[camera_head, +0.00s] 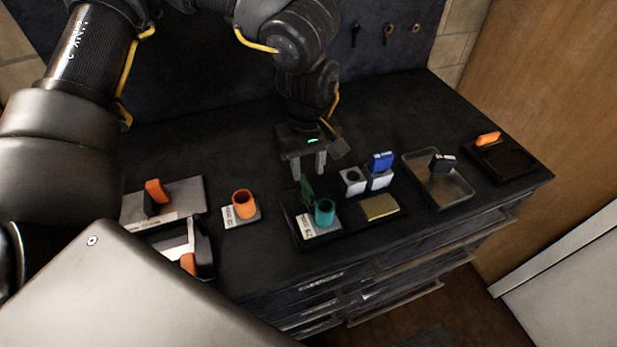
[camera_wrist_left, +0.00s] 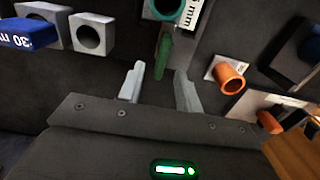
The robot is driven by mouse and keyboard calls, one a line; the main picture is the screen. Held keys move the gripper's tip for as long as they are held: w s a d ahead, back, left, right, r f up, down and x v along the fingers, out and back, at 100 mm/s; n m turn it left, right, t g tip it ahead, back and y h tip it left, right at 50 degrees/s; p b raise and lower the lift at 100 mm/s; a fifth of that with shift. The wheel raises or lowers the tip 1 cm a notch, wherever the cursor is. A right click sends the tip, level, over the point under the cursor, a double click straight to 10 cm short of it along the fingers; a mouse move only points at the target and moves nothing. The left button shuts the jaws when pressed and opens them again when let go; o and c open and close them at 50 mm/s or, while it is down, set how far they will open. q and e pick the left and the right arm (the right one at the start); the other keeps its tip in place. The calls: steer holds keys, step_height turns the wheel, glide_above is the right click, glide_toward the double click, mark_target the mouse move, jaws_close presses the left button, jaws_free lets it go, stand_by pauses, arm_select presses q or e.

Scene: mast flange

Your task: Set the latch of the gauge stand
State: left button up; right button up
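A dark tray (camera_head: 345,232) holds a teal ring (camera_head: 324,212) on a labelled plate, with an upright green lever (camera_head: 307,189) close behind it. The green lever looks like the latch, but no marking confirms this. The lever (camera_wrist_left: 163,52) and teal ring (camera_wrist_left: 164,8) also show in the left wrist view. My left gripper (camera_head: 308,168) hangs just above and behind the lever, fingers pointing down. In the wrist view its fingers (camera_wrist_left: 159,72) are apart, with nothing between them and the lever just beyond their tips. My right gripper is not in view.
An orange ring (camera_head: 243,205) and a plate with an orange-topped part (camera_head: 156,195) stand left. Grey holders (camera_head: 353,181), one with a blue block (camera_head: 381,162), stand right of the lever, with a gold block (camera_head: 380,207) in front. A metal tray (camera_head: 450,192) lies farther right.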

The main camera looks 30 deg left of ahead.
mark_target(307, 185)
arm_select(q)
steer(key=f, duration=0.3)
steer(key=shift+s+f, duration=0.3)
steer(key=shift+s, duration=0.05)
steer(key=shift+w+f+p, duration=0.15)
steer(key=shift+f+p, duration=0.15)
steer(key=shift+f, duration=0.35)
jaws_close()
